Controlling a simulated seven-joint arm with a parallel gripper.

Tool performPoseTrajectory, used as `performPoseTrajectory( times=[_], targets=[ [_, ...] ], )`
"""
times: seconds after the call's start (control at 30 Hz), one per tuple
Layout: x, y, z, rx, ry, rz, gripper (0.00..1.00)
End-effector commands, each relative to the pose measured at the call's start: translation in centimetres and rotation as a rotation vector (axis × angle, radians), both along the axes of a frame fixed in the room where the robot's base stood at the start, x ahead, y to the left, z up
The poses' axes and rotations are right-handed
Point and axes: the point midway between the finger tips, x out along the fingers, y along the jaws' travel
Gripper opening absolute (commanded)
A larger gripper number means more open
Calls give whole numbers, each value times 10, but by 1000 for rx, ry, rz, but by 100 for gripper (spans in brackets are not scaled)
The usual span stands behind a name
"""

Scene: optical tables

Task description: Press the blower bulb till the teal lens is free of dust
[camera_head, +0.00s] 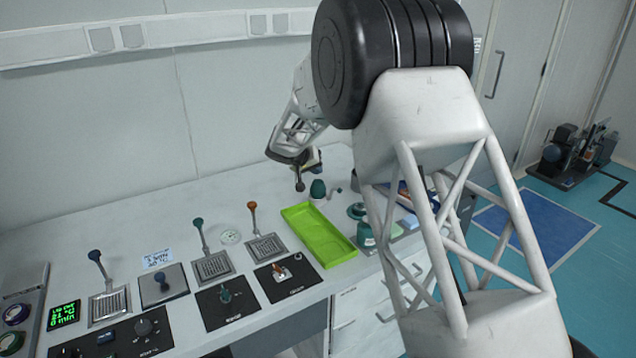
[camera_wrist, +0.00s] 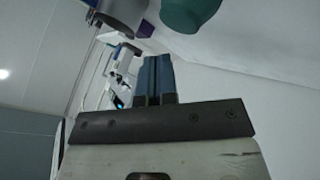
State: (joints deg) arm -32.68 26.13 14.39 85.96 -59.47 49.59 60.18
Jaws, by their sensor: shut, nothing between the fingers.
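A dark teal rounded bulb (camera_head: 318,188), which looks like the blower bulb, stands on the white bench with a small grey nozzle-like piece to its right. A teal disc-like piece (camera_head: 357,211), perhaps the lens, lies farther right beside my arm; dust on it is too small to make out. My gripper (camera_head: 299,187) is just left of the bulb, above the bench and apart from it. In the wrist view my gripper (camera_wrist: 152,75) shows its dark fingers shut together and empty. A teal rounded thing (camera_wrist: 190,12), likely the bulb, shows at the top right, cut by the edge.
A lime green tray (camera_head: 320,235) lies in front of the bulb. A teal jar (camera_head: 366,236) stands at the tray's right. Several levers and control panels (camera_head: 224,296) fill the left bench. A grey cylinder (camera_wrist: 122,14) shows in the wrist view. My arm hides part of the right bench.

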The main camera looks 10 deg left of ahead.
Motion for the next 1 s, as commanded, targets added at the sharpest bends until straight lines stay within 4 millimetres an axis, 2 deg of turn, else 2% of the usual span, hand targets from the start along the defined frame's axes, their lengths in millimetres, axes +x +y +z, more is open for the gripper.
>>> performPoseTrajectory(
  times=[0.5, 1.0],
  targets=[
    [0, 0, 36, 1, 0, -1, 0],
    [0, 0, 40, 0, 0, 0, 0]
  ],
)
